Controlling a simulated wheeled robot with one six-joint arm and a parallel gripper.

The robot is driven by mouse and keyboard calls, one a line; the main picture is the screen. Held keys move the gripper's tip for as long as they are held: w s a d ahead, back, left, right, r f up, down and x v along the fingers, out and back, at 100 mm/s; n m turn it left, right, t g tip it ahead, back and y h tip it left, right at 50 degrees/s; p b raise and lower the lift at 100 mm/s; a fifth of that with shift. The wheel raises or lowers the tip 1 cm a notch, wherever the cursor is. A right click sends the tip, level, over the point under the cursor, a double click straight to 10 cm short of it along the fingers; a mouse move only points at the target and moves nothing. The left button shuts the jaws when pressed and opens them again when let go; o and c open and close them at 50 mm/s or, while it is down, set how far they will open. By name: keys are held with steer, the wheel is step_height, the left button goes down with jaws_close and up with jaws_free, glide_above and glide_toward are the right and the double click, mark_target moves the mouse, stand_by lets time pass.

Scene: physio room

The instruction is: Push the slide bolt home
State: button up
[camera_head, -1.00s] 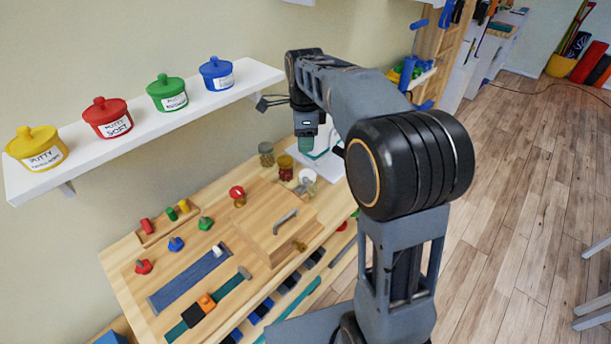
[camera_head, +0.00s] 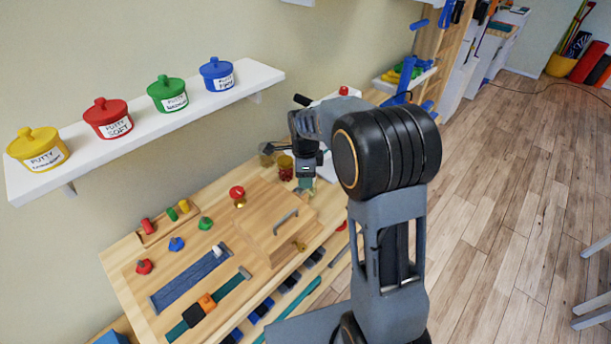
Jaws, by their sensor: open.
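A wooden activity board (camera_head: 140,290) lies on the bench. My gripper (camera_head: 306,184) points down beyond the panel's far right side, close to the jars. It is open, and it is apart from the brass fitting. Its fingertips are small and partly unclear here.
Jars (camera_head: 285,168) stand right by my gripper. A red knob on brass (camera_head: 238,196) stands behind the panel. Buckled straps (camera_head: 208,304) and a zip strip (camera_head: 190,281) lie at the left. A shelf with putty pots (camera_head: 113,119) overhangs the back left.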

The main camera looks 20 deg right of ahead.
steer(key=shift+f, duration=0.25)
steer(key=shift+c, duration=0.2)
jaws_close()
stand_by(0.3)
